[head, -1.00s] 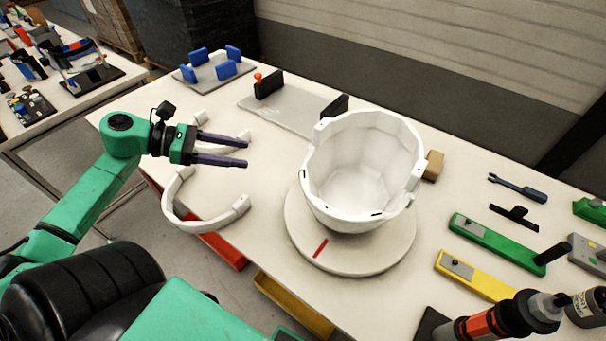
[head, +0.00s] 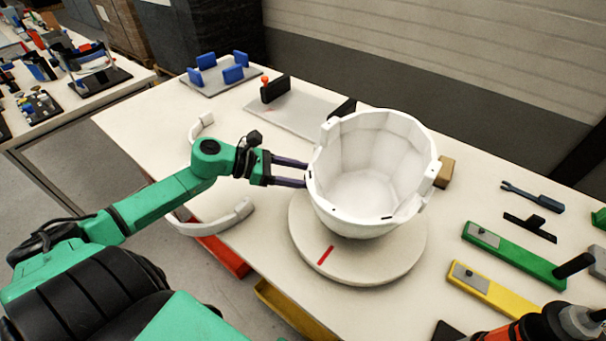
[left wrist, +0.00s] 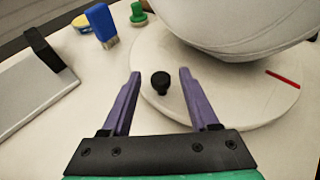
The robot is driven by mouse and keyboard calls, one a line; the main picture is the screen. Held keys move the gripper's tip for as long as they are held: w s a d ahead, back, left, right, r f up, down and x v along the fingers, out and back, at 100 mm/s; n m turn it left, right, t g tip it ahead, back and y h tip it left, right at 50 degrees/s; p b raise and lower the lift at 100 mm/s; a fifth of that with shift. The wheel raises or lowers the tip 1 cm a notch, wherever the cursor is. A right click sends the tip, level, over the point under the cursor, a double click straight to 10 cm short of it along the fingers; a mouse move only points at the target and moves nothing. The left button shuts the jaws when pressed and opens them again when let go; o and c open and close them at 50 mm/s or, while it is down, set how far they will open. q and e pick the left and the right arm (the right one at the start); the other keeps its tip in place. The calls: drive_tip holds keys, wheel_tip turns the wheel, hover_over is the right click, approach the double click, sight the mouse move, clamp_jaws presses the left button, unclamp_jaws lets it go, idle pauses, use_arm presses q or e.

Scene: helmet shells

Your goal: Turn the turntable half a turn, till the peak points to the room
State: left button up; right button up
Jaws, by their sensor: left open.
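The turntable (head: 358,270) is a pale round disc on the table with a red mark (head: 325,255) on its front-left part. The white faceted helmet shell (head: 365,180) sits on it, its open side up. In the left wrist view the turntable (left wrist: 222,115) carries a small black knob (left wrist: 160,82) near its rim. My left gripper (head: 306,174) is open at the left of the shell. The left wrist view shows its fingers (left wrist: 160,75) to either side of the knob; I cannot tell whether they touch it.
A grey plate with black blocks (head: 303,112) and a plate with blue blocks (head: 222,75) lie behind. White curved bands (head: 225,222) lie at the left. Green (head: 515,255) and yellow (head: 490,293) tools are at the right, a brown block (head: 445,172) behind the shell.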

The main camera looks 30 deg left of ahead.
use_arm(q)
drive_tip(key=shift+w+d, duration=0.1)
clamp_jaws()
drive_tip(key=shift+f, duration=0.1)
idle(1.3)
